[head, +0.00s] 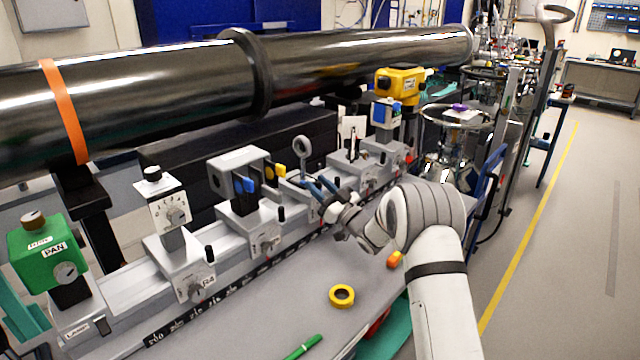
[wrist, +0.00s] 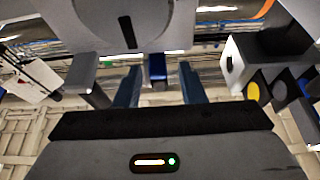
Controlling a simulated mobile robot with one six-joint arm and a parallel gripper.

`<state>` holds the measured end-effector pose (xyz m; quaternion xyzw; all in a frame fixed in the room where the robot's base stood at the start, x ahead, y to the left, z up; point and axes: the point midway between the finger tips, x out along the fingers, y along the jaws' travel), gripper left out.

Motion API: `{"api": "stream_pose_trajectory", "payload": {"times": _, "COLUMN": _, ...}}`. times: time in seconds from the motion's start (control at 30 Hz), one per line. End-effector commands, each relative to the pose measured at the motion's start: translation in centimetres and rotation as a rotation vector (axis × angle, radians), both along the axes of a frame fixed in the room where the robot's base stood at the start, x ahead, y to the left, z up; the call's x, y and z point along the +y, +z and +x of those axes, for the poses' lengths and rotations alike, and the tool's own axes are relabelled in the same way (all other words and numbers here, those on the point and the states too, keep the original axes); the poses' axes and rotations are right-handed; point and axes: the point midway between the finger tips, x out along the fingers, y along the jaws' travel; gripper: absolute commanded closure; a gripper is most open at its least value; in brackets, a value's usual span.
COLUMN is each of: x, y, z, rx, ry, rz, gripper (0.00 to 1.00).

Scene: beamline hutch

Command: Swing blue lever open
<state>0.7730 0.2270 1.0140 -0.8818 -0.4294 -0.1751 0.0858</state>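In the head view, a small blue lever (head: 245,185) shows on the front of a grey box (head: 238,160) on the rail, beside a black and a yellow tab. My gripper (head: 318,188) is to the right of that box, over the rail. In the wrist view, my gripper (wrist: 162,88) is open, with its two blue-grey fingers apart. A small blue block (wrist: 155,68) shows in the gap between them, farther off. I cannot tell whether it is the same blue lever. No contact with it is visible.
A yellow tab (head: 279,172) and a ring on a post (head: 303,147) stand close to my gripper. The long dark tube (head: 150,90) runs behind the rail. A yellow tape roll (head: 342,296) and green pen (head: 303,347) lie on the bench front.

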Motion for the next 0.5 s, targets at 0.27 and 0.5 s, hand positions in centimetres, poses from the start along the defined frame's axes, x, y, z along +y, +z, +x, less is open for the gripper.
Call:
{"api": "stream_pose_trajectory", "payload": {"times": 0.27, "x": 0.48, "y": 0.24, "z": 0.31, "rx": -0.001, "ry": 0.000, "rz": 0.001, "gripper": 0.64}}
{"api": "stream_pose_trajectory", "payload": {"times": 0.5, "x": 0.50, "y": 0.24, "z": 0.29, "rx": 0.000, "ry": 0.001, "rz": 0.000, "gripper": 0.78}}
